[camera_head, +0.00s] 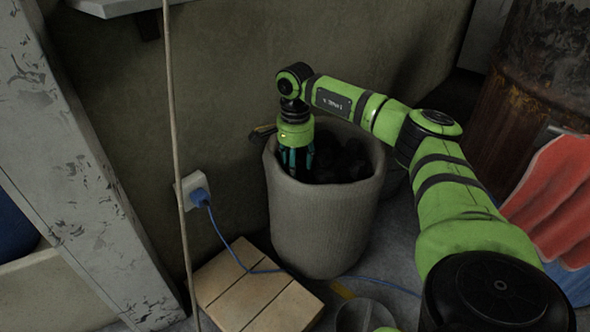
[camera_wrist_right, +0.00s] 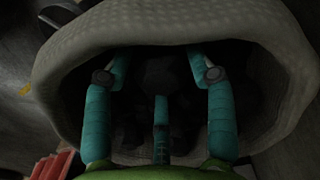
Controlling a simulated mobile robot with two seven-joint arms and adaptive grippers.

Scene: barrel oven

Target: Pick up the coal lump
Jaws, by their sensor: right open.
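Dark coal lumps (camera_head: 345,163) lie in a round grey woven basket (camera_head: 322,225) by the wall. My right gripper (camera_head: 297,168) reaches down into the left side of the basket with its teal fingers. In the right wrist view my right gripper (camera_wrist_right: 160,95) has its fingers spread apart inside the basket's rim (camera_wrist_right: 170,22). A dark coal lump (camera_wrist_right: 160,75) shows between and beyond the fingers, and nothing is gripped. The coal is very dark in the right wrist view, so single lumps are hard to tell apart. My left gripper is not in view.
A wooden slatted block (camera_head: 255,290) lies on the floor left of the basket. A blue cable (camera_head: 228,240) runs from a wall socket (camera_head: 192,190) across the floor. A thin rope (camera_head: 172,120) hangs at the left. A rusty barrel (camera_head: 520,110) and red cloth (camera_head: 553,190) are at the right.

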